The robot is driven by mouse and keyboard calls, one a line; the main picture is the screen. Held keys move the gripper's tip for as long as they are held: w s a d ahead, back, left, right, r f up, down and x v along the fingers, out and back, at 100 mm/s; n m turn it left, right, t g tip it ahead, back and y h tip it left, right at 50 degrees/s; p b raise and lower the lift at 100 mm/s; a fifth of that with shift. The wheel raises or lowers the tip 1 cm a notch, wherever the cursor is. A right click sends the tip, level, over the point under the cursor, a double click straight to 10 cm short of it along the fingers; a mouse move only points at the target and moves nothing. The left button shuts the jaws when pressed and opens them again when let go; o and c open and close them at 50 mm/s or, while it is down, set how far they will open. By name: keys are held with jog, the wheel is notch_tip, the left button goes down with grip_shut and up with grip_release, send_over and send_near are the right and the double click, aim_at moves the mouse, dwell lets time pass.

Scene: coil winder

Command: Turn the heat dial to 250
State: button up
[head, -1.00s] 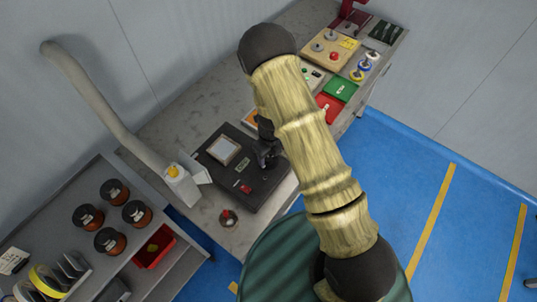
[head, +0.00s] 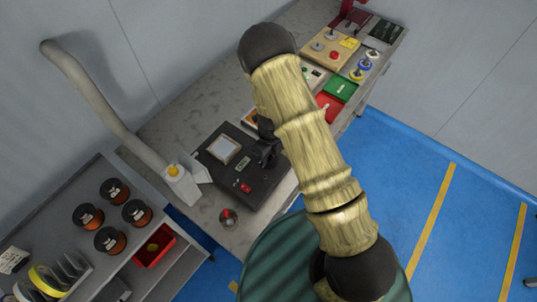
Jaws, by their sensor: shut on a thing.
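A black box (head: 262,185) lies on the grey bench, with a pale square panel (head: 223,149), a small display (head: 243,163) and a red switch (head: 245,187) on its top. My gripper (head: 266,158) points down at the box's right part, beside the display, and is shut on the heat dial there. The dial itself is hidden by the dark fingers, so its pointer and scale cannot be read. The display is too small to read.
A small round pot (head: 228,217) with a red part stands in front of the box. Red (head: 330,104) and green (head: 340,89) trays lie to the right. Several spools (head: 110,240) stand on the left shelf.

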jog(key=n, duration=0.3)
jog(key=n+b, duration=0.1)
jog(key=n, duration=0.3)
jog(key=shift+a, duration=0.1)
jog(key=n+b, duration=0.2)
jog(key=n, duration=0.5)
jog(key=shift+h, duration=0.3)
jog(key=n+b, duration=0.2)
jog(key=n, duration=0.4)
jog(key=shift+n, duration=0.4)
jog(key=n+b, duration=0.1)
jog(key=n, duration=0.4)
jog(key=shift+s+b, duration=0.1)
jog(key=shift+b, duration=0.25)
jog(key=shift+r+n, duration=0.1)
jog(key=shift+n, duration=0.2)
jog(key=o, duration=1)
